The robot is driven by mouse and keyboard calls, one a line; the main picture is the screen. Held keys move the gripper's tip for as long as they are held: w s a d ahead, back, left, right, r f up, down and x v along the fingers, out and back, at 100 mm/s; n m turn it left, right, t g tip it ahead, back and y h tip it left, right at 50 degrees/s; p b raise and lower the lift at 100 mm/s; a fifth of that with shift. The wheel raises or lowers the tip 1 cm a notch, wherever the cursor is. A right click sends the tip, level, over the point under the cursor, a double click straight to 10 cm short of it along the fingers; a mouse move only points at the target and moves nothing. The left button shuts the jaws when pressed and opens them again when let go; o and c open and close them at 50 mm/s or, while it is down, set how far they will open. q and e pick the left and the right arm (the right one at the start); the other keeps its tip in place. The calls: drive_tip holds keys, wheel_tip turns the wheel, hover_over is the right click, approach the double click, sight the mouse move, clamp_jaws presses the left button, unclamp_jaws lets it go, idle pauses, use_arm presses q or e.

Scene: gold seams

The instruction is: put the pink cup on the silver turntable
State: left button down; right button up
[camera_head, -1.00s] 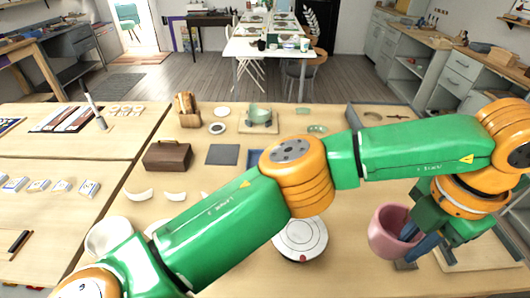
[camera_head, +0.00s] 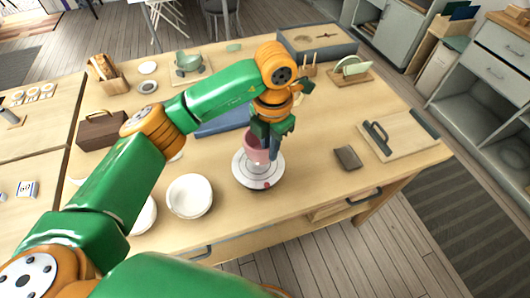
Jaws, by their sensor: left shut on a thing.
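The pink cup (camera_head: 254,151) is over the silver turntable (camera_head: 244,179) in the middle of the table. My left gripper (camera_head: 270,148) points down and is shut on the pink cup at its right side. The fingers and the gripper body hide part of the cup. I cannot tell whether the cup's base touches the turntable's top. The turntable is a round pale disc with a small red mark (camera_head: 266,185) on its front rim. My right gripper does not show.
A white bowl (camera_head: 190,195) stands just left of the turntable. A blue tray (camera_head: 222,124) lies behind it. A small dark block (camera_head: 347,157) and a board with a dark handle (camera_head: 398,133) lie to the right. The table's front edge is near, with bare wood right of the turntable.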

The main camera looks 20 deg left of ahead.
sight(266, 158)
use_arm(q)
drive_tip(key=f+p, duration=0.1)
drive_tip(key=a+f+p, duration=0.1)
drive_tip(key=f, duration=0.1)
drive_tip(key=shift+f, duration=0.25)
drive_tip(key=shift+w+f, duration=0.1)
drive_tip(key=shift+f, duration=0.45)
drive_tip(key=c, duration=0.9)
unclamp_jaws()
drive_tip(key=shift+o, duration=0.2)
drive_tip(key=shift+r, duration=0.1)
